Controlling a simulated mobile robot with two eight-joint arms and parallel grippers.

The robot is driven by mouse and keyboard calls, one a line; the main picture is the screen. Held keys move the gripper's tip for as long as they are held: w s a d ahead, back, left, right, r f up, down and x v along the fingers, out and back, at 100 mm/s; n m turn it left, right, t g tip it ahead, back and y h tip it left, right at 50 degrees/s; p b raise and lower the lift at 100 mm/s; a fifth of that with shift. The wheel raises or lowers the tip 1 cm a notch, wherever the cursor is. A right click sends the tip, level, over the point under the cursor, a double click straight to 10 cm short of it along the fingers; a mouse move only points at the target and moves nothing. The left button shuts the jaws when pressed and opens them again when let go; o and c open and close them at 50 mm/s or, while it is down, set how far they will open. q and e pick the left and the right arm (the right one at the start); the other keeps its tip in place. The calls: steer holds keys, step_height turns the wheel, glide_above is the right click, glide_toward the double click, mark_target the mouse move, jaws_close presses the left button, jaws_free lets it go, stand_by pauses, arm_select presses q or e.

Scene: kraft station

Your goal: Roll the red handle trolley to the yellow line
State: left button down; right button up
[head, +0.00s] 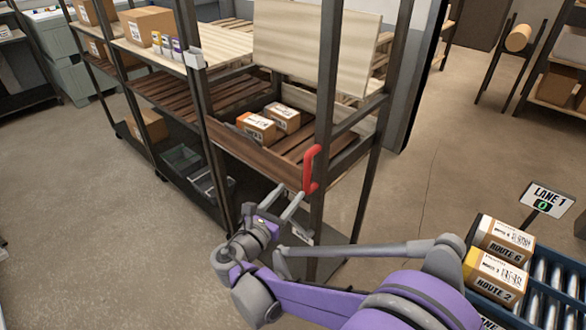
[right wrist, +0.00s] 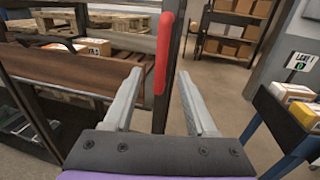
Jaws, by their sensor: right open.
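The red handle (head: 312,170) is an upright bar on a dark corner post of the trolley (head: 323,100). The trolley has a dark metal frame, wooden slats and a low wooden side, with two small boxes (head: 261,128) on its deck. My right gripper (head: 282,200) is open and empty, just below and left of the handle in the head view. In the right wrist view the red handle (right wrist: 164,52) shows upright between the two open fingers (right wrist: 160,74), near their tips. I cannot tell whether they touch it. No yellow line shows. My left gripper is out of view.
A shelf rack (head: 203,110) with cartons and cans stands left of the trolley. At right, a blue roller lane (head: 545,283) holds parcels (head: 495,275) beside a "LANE 1" sign (head: 547,199). Bare floor (head: 440,160) lies between trolley and lane.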

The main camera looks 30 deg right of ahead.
mark_target(306, 175)
steer(key=p+x, duration=0.1)
steer(key=x, duration=0.9)
steer(key=shift+d, duration=0.2)
steer(key=shift+c, duration=0.4)
jaws_close()
stand_by(0.7)
